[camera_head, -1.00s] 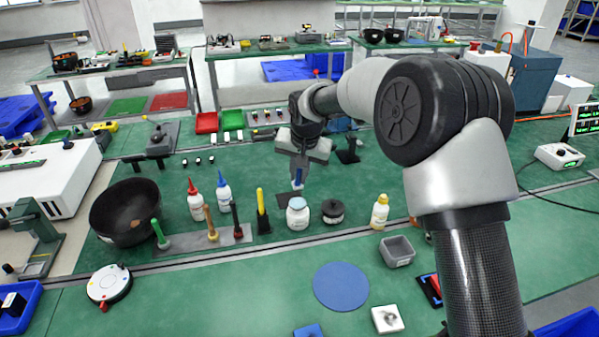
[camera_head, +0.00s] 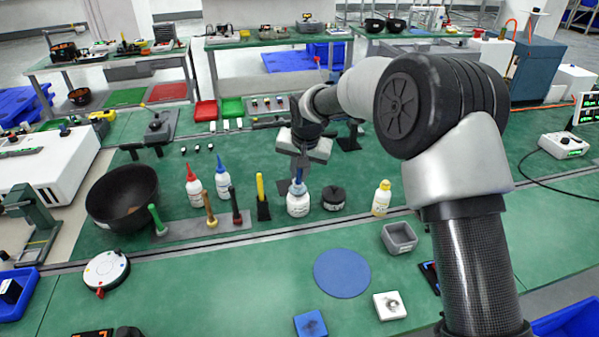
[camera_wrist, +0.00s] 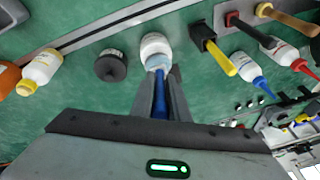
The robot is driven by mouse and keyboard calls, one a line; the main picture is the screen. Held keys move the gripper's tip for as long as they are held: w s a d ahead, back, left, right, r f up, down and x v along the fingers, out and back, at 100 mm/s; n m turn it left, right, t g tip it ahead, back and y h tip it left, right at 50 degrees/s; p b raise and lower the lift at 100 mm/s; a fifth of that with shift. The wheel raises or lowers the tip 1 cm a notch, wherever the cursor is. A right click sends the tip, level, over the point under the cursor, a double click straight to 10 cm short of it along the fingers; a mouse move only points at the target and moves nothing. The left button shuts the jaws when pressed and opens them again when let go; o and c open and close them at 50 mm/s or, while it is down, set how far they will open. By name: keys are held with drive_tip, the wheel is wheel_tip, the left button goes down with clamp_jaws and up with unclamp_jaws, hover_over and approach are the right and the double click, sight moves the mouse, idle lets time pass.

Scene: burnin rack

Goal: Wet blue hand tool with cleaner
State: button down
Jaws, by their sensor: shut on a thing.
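My gripper (camera_head: 300,166) points down over the middle of the green bench, shut on the blue hand tool (camera_head: 298,187). In the wrist view the blue tool (camera_wrist: 160,97) lies between the two fingers. Its far end is at the top of a white labelled jar (camera_wrist: 155,44), which stands upright on the bench in the head view (camera_head: 298,205). I cannot tell how far the tip is inside the jar, and the label is too small to read. A black round pot (camera_head: 333,198) stands just right of the jar.
Left of the jar are a yellow-handled tool (camera_head: 261,190) in a black holder, several upright tools on a grey strip, red-capped (camera_head: 194,186) and blue-capped (camera_head: 222,178) bottles and a black bowl (camera_head: 105,215). A yellow-capped bottle (camera_head: 381,200) stands right. A blue disc (camera_head: 341,273) lies in front.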

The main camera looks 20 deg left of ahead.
drive_tip(key=shift+f+b, duration=0.85)
drive_tip(key=shift+f, duration=0.35)
idle(2.0)
drive_tip(key=shift+r, duration=0.15)
drive_tip(key=shift+r+p, duration=2.05)
drive_tip(key=shift+r, duration=1.45)
